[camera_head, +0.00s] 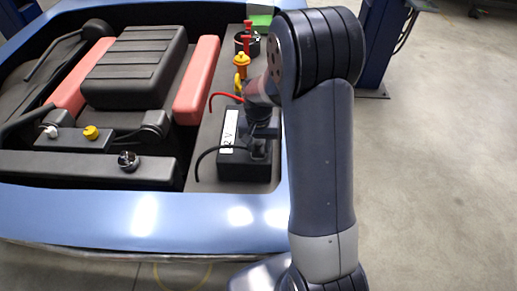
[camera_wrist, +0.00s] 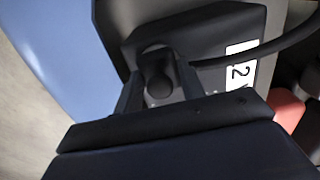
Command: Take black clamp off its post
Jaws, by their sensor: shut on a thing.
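The black clamp (camera_wrist: 160,72) is between the two fingers of my gripper (camera_wrist: 158,88) in the wrist view. A black cable (camera_wrist: 268,48) runs from the clamp's side to the right. The clamp is at the black battery (camera_wrist: 215,25), which has a white label (camera_head: 229,131). In the head view my gripper (camera_head: 259,147) points down over the battery's near right part, shut on the clamp, and the cable (camera_head: 203,157) curves off to the left. The post is hidden by clamp and fingers, so I cannot tell whether the clamp still sits on it.
The battery stands in a blue car's engine bay. A red cable (camera_head: 222,96) and a yellow-capped part (camera_head: 241,61) lie behind it. A black engine cover (camera_head: 135,65) with red sides is to the left. The floor at right (camera_head: 430,190) is clear.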

